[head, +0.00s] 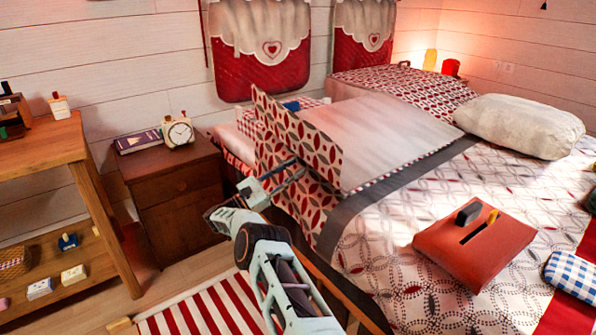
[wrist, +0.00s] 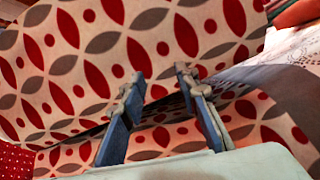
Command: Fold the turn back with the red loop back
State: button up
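A turn back (head: 312,145) with red and grey leaf shapes on white stands raised and tilted at the bed's near left edge. Its patterned cloth (wrist: 70,60) fills most of the wrist view, with a dark crease running across behind the fingers. My gripper (head: 293,174) is at the left face of this raised panel, low down. In the wrist view my two fingers (wrist: 161,85) are apart, with patterned cloth behind the gap and nothing clearly between them. I cannot make out a red loop on this panel. Another patterned turn back (head: 405,88) lies at the far side, with a small dark loop on top.
A nightstand (head: 175,190) with an alarm clock (head: 178,131) and a book (head: 138,141) stands left of the bed. A wooden shelf (head: 60,150) is further left. A red slotted box (head: 478,245) and a white pillow (head: 520,125) lie on the quilt.

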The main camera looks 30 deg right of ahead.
jog(key=shift+w+r+v, duration=0.1)
jog(key=shift+w+v, duration=0.05)
jog(key=shift+v, duration=0.8)
jog(key=shift+w+r+v, duration=0.1)
jog(key=shift+w+v, duration=0.05)
jog(key=shift+v, duration=0.8)
jog(key=shift+w+r+v, duration=0.1)
jog(key=shift+w+v, duration=0.05)
jog(key=shift+v, duration=0.75)
jog(key=shift+a, duration=0.15)
